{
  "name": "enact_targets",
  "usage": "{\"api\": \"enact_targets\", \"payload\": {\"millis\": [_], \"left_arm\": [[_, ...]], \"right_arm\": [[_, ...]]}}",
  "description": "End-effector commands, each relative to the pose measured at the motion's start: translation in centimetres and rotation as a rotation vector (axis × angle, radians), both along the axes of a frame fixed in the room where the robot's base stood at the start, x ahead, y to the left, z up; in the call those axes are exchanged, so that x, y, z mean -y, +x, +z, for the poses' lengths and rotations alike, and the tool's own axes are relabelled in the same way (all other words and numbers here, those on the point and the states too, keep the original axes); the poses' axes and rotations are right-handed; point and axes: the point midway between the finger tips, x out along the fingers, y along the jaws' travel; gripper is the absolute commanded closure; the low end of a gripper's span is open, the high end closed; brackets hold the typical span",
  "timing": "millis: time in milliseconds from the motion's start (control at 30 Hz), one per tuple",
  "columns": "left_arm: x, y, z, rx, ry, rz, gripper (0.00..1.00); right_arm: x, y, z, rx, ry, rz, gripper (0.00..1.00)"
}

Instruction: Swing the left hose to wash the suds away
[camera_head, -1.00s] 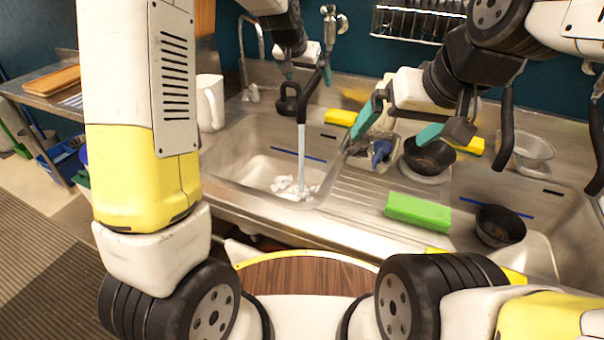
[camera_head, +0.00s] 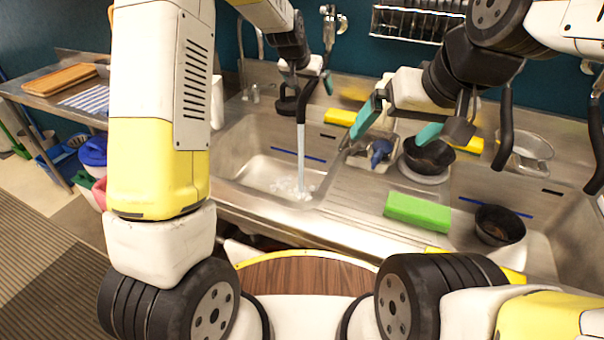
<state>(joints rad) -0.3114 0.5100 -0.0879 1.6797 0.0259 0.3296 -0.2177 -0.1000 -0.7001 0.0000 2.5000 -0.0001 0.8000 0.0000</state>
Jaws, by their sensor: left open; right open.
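The left hose (camera_head: 300,108) hangs over the left sink with its black nozzle pointing down. A stream of water (camera_head: 301,158) runs from it into the left sink basin (camera_head: 245,172). White suds (camera_head: 291,187) lie on the basin floor where the stream lands.
A green sponge (camera_head: 417,212) lies on the middle drainboard. A black bowl (camera_head: 430,157) and a blue object (camera_head: 381,151) sit behind it. Another black bowl (camera_head: 499,225) stands at the right sink. A second black hose (camera_head: 506,125) hangs at right. My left arm blocks part of the left side.

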Motion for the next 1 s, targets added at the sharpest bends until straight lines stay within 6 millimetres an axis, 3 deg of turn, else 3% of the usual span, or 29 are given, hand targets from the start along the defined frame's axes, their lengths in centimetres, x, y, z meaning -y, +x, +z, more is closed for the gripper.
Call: {"api": "enact_targets", "payload": {"millis": [800,1000], "left_arm": [[-4.9,3.0,0.0,0.000,-0.001,0.003,0.00],[-5.2,3.2,0.0,0.000,-0.001,0.001,0.00]], "right_arm": [[0.0,0.0,0.0,0.000,0.000,0.000,0.00],[0.0,0.0,0.0,0.000,0.000,0.000,0.00]]}}
